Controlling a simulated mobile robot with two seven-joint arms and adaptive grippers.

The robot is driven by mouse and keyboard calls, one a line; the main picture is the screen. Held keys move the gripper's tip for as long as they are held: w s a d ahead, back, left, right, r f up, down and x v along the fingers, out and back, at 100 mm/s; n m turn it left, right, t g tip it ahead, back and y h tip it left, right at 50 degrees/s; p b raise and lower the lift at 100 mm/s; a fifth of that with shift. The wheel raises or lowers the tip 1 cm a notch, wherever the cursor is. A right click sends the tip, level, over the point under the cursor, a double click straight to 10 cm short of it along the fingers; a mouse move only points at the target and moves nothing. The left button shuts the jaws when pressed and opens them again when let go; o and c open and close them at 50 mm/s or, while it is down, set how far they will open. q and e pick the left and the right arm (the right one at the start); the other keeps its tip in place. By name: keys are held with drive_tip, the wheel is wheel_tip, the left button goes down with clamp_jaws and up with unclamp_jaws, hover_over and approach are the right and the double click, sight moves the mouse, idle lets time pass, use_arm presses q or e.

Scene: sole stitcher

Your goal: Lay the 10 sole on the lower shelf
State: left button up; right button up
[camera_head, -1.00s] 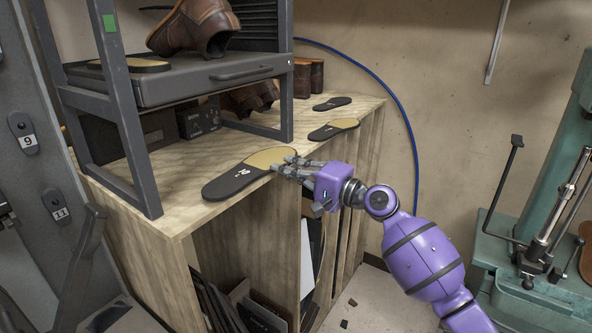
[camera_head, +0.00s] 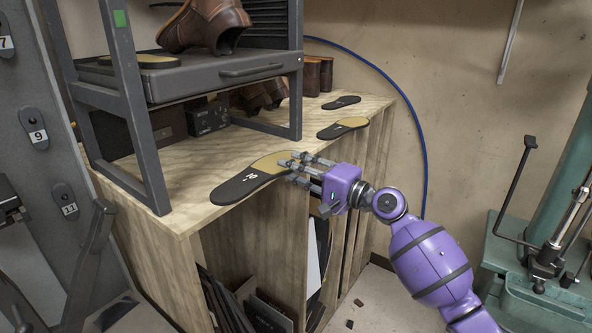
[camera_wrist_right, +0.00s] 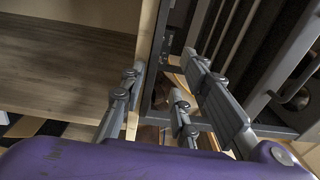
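A dark sole with a tan part and a small white marking, seemingly 10 (camera_head: 240,187), lies on the wooden bench top (camera_head: 195,216) near its front edge. My right gripper (camera_head: 292,167) is at the tan right end of this sole. Its grey fingers look spread, and they partly cover that end. In the right wrist view the fingers (camera_wrist_right: 160,90) stand apart with no sole visible between them. Whether a fingertip still touches the sole is unclear. My left gripper is not in view.
A dark metal rack with a tray (camera_head: 190,80) stands on the bench and carries a brown boot (camera_head: 205,28) and another sole (camera_head: 138,61). Two more soles (camera_head: 343,128) (camera_head: 341,102) lie farther back on the bench. A green machine (camera_head: 545,250) stands at right.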

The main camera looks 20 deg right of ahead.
drive_tip(key=v, duration=1.2)
